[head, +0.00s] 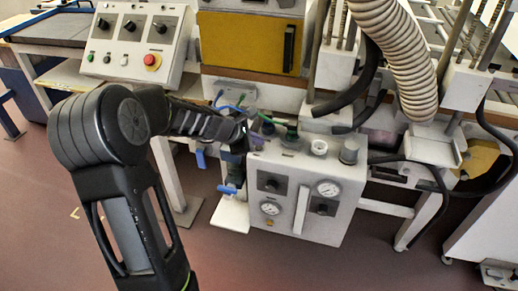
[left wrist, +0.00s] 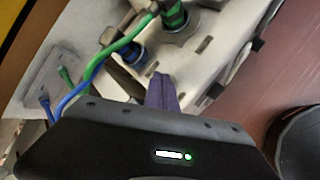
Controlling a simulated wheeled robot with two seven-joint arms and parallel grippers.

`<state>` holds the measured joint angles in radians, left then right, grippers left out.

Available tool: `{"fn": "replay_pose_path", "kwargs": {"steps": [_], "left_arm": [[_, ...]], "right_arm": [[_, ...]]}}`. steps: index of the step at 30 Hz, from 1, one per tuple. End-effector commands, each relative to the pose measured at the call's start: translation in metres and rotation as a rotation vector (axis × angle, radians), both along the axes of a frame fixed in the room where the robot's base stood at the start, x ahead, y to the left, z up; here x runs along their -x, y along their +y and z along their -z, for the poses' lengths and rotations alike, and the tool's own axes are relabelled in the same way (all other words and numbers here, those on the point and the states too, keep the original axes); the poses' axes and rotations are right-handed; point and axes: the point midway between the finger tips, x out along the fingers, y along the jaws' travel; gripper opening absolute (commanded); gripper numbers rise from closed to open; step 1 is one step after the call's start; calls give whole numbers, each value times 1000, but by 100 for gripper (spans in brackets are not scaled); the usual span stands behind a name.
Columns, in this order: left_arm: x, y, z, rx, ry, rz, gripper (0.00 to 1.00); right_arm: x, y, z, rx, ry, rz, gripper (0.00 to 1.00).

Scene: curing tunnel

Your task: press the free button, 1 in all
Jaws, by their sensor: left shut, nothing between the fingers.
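My left gripper (head: 238,165) is shut and empty, reaching down at the left side of the grey box with gauges (head: 336,217). In the left wrist view its closed fingers (left wrist: 161,92) point at the box's top, near the blue hose's connector; I cannot tell whether they touch. I cannot tell which button is the free one. My right gripper is not in view.
A green hose (left wrist: 122,45) and a blue hose (left wrist: 75,97) run to connectors on the box. A thick beige corrugated duct (head: 398,62) hangs at right. The floor (head: 290,270) in front is open.

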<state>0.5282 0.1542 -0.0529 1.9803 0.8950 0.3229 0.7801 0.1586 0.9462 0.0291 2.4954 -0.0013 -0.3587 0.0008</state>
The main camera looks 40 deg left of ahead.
Motion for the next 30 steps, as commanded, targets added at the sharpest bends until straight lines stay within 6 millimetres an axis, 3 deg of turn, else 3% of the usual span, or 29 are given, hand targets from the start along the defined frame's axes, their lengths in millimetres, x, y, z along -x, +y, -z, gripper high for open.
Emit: {"fn": "replay_pose_path", "kwargs": {"steps": [30], "left_arm": [[0,0,8,0,0,0,0]], "right_arm": [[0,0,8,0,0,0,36]]}}
